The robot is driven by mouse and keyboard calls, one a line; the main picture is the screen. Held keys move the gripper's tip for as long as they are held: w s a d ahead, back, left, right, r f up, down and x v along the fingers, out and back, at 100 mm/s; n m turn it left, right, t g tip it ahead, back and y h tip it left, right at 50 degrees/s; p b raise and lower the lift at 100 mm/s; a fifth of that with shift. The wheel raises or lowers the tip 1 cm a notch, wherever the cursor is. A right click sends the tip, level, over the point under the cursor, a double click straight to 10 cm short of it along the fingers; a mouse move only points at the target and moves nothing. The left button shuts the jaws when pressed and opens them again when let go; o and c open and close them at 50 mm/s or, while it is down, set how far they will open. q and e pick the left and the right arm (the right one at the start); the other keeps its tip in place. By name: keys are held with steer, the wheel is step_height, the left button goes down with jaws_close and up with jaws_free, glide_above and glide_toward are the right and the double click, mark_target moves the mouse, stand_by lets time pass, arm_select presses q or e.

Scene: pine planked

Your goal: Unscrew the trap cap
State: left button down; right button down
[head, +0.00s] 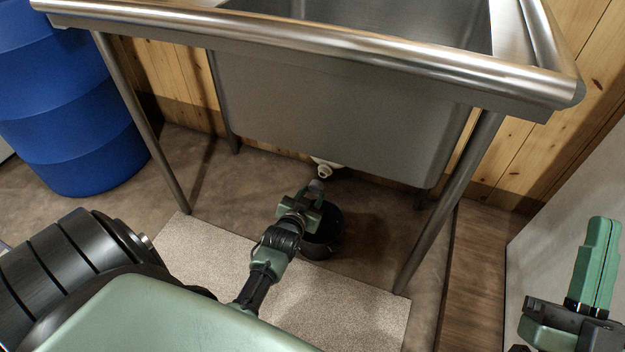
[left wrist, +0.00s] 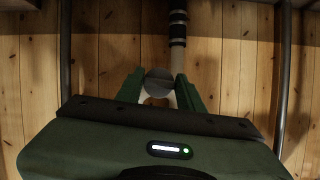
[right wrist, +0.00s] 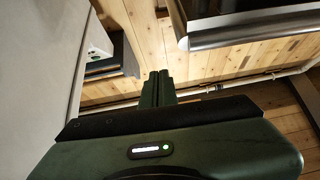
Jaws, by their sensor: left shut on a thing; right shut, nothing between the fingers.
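The trap cap (left wrist: 158,82) shows as a grey round piece between the fingers of my left gripper (left wrist: 160,92) in the left wrist view. My left gripper (head: 314,192) is shut on it under the sink basin, at the lower end of the pale drain fitting (head: 326,169). In the left wrist view a pale pipe with dark rings (left wrist: 178,30) rises behind the cap. The cap's thread is hidden, so I cannot tell how far it is screwed in. My right gripper (head: 601,245) is shut and empty at the far right; its fingers are together in the right wrist view (right wrist: 157,88).
A black bucket (head: 318,246) stands on the floor below my left gripper. The steel sink (head: 340,115) and its legs (head: 455,200) frame the space. A speckled mat (head: 352,308) lies in front. A blue barrel (head: 75,140) stands left; a pale panel (head: 570,185) stands right.

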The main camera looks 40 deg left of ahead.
arm_select(q)
steer(key=shift+s+d+p, duration=0.25)
steer(key=shift+s+p, duration=0.4)
steer(key=shift+s, duration=0.45)
arm_select(e)
step_height(320, 180, down, 6)
steer(key=w+g+h, duration=0.1)
steer(key=w+g, duration=0.1)
steer(key=g, duration=0.1)
steer(key=shift+w+r+g, duration=0.2)
steer(key=shift+w+g, duration=0.1)
steer(key=shift+w, duration=0.05)
